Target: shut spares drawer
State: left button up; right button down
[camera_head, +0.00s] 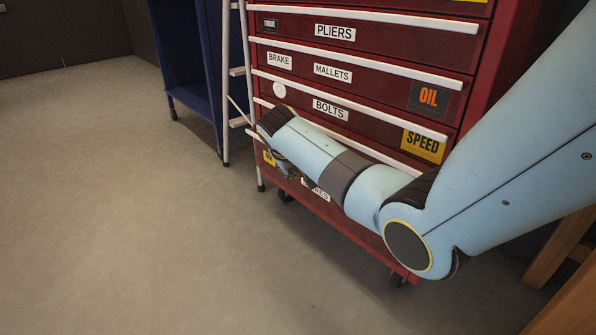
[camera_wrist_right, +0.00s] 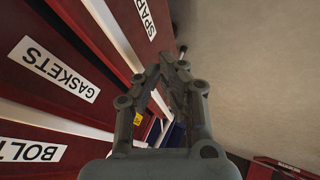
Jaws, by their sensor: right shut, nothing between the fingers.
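The spares drawer (camera_head: 342,213) is the lowest red drawer of the tool cabinet in the head view. My right forearm hides its upper part and most of its label. In the right wrist view its front (camera_wrist_right: 135,32) shows at the top, with a cut-off "SPAR" label and a white handle strip. My right gripper (camera_head: 288,170) is low before the drawer's left part. In the wrist view its fingers (camera_wrist_right: 172,70) are shut and empty, beside the drawer fronts; contact is unclear. My left gripper is out of view.
The red cabinet carries drawers above, labelled pliers (camera_head: 335,32), mallets (camera_head: 333,72) and bolts (camera_head: 331,109). A gaskets drawer label (camera_wrist_right: 54,68) shows in the wrist view. A stepladder (camera_head: 225,90) and blue cabinet (camera_head: 182,45) stand left. The floor ahead is clear.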

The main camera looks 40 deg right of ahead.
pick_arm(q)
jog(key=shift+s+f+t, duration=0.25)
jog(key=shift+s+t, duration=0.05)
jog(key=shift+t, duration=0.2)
pick_arm(e)
jog(key=shift+d, duration=0.8)
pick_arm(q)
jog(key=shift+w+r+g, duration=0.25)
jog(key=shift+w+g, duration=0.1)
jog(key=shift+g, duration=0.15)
pick_arm(e)
jog(key=d, duration=0.4)
jog(key=shift+w+d, duration=0.25)
jog(key=shift+d, duration=0.15)
